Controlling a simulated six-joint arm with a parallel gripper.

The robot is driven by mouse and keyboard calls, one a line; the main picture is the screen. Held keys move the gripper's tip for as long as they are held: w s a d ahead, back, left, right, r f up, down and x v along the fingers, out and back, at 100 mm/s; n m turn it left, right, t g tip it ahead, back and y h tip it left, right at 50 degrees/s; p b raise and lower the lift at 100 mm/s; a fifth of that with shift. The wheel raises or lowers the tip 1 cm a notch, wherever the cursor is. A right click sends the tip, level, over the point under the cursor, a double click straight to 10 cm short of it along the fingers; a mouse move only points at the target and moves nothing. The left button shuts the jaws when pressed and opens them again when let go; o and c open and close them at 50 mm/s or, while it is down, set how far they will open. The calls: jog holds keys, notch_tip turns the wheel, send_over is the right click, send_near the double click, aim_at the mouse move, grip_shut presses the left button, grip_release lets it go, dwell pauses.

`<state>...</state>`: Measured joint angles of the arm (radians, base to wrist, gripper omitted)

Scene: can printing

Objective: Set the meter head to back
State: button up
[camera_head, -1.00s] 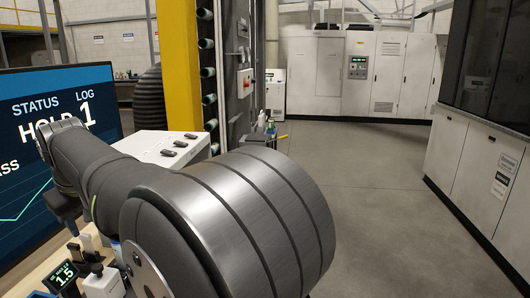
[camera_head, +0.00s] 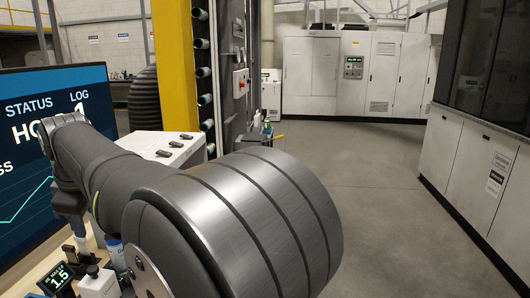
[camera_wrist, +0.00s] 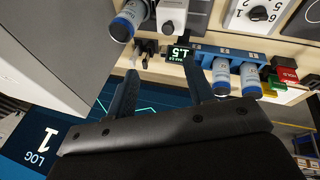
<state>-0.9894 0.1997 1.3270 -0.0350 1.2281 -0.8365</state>
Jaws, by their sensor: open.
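A small black display reading 1.5 (camera_head: 60,280) stands on the bench at the lower left of the head view. It also shows in the wrist view (camera_wrist: 180,53), just beyond my fingertips. A white block with a dark knob (camera_wrist: 168,24) stands beside it; it also shows in the head view (camera_head: 97,283). Which part is the meter head I cannot tell. My gripper (camera_wrist: 160,68) is open, with nothing visible between its fingers. In the head view my gripper (camera_head: 74,210) hangs above the bench, partly hidden by my arm.
A blue-labelled bottle (camera_wrist: 128,20) is close by my gripper. Two more bottles stand in a blue rack (camera_wrist: 235,57). A white selector panel (camera_wrist: 255,16) and red and green blocks (camera_wrist: 288,75) lie farther right. A large monitor (camera_head: 50,130) stands at the left.

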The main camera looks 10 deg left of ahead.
grip_shut()
jog(key=w+d+f+m+g+y, duration=0.25)
jog(key=w+f+m+g, duration=0.4)
jog(key=w+f, duration=0.4)
send_over(110, 270)
jog(key=shift+m+t, duration=0.45)
jog(key=shift+d+f, duration=0.1)
jog(key=shift+f, duration=3.35)
